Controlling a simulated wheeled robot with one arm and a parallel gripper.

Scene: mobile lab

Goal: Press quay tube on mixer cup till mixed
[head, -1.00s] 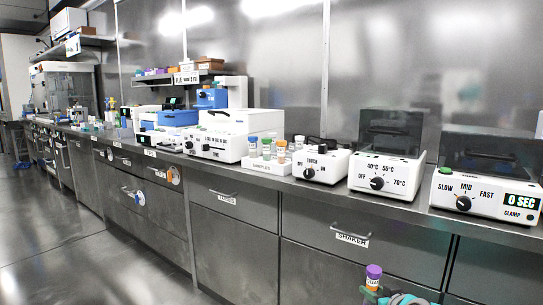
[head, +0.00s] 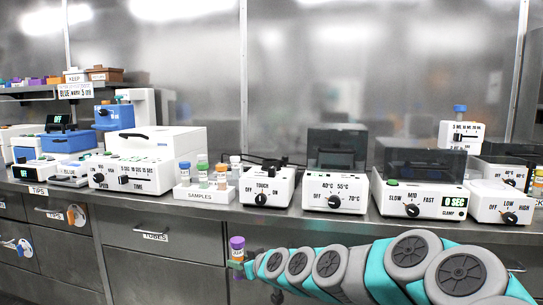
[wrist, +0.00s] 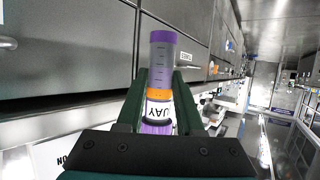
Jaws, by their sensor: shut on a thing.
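The quay tube has a purple cap (head: 237,242), an orange band and a white label, partly readable as "UAY" in the wrist view (wrist: 160,95). My gripper (head: 240,266) is shut on it and holds it roughly upright, in front of the drawers and below the bench top. The mixer (head: 268,187) is a white box with a dial marked OFF, TOUCH and ON. It stands on the bench beyond and above the tube, slightly right. A dark part (head: 271,163) shows on its top; I cannot make out the cup clearly. The tube is apart from the mixer.
A samples rack (head: 205,193) with several tubes stands just left of the mixer. A heater (head: 335,190) and a clamp shaker showing 0 SEC (head: 420,196) stand to its right. The bench's front edge (head: 160,217) lies between the tube and the mixer.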

